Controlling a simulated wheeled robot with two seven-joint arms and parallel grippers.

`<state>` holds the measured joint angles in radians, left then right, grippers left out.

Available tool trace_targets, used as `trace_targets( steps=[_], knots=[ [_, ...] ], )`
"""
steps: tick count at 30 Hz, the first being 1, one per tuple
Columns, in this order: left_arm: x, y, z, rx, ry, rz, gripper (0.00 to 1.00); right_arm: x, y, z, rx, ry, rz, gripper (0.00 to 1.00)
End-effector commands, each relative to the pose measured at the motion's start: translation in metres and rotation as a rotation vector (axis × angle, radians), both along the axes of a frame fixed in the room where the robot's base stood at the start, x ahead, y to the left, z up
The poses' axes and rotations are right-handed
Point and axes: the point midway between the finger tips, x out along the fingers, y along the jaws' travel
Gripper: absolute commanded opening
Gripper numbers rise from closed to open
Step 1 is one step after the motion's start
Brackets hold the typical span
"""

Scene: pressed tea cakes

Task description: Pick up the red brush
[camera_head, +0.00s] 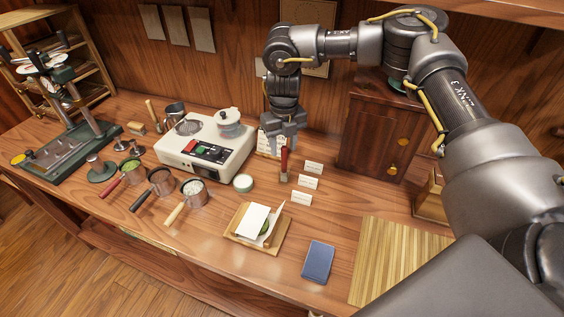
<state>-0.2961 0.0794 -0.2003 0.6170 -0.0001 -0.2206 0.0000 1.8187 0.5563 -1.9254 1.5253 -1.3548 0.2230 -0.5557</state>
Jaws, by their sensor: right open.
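The red brush (284,163) stands upright on the wooden table, with its red handle at the top and its lower end near the small white cards. My right gripper (283,146) comes down from above and is open, with its fingertips near the top of the red handle. I cannot tell whether the fingers are around the handle or just behind it. My left gripper is not in view.
A white machine (206,144) stands left of the brush, with several handled pots in front. White cards (308,182) stand to the right, before a dark wooden cabinet (374,134). A blue notebook (318,261) lies in front.

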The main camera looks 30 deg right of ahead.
Motion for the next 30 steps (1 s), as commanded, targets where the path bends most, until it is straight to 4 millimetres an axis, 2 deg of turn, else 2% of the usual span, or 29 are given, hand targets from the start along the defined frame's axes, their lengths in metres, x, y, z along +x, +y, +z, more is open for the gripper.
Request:
trace_targets(
  steps=[1, 4, 9, 13, 22, 30],
  knots=[
    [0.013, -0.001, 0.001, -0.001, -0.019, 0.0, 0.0, 0.0, 0.0, 0.0, 0.0, 0.0, -0.001, 0.42],
    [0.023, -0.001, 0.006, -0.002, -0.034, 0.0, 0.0, -0.001, 0.0, -0.004, -0.001, 0.002, 0.001, 0.42],
    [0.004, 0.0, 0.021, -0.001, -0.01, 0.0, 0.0, -0.002, 0.004, -0.028, -0.001, 0.003, 0.003, 0.42],
    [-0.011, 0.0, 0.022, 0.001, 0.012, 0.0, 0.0, -0.002, 0.004, -0.045, 0.0, 0.001, 0.001, 0.42],
    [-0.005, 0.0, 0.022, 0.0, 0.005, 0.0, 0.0, -0.002, 0.004, -0.052, 0.0, 0.0, 0.001, 0.42],
    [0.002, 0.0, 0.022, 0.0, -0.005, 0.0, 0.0, -0.002, 0.004, -0.051, 0.001, 0.0, 0.001, 0.08]
  ],
)
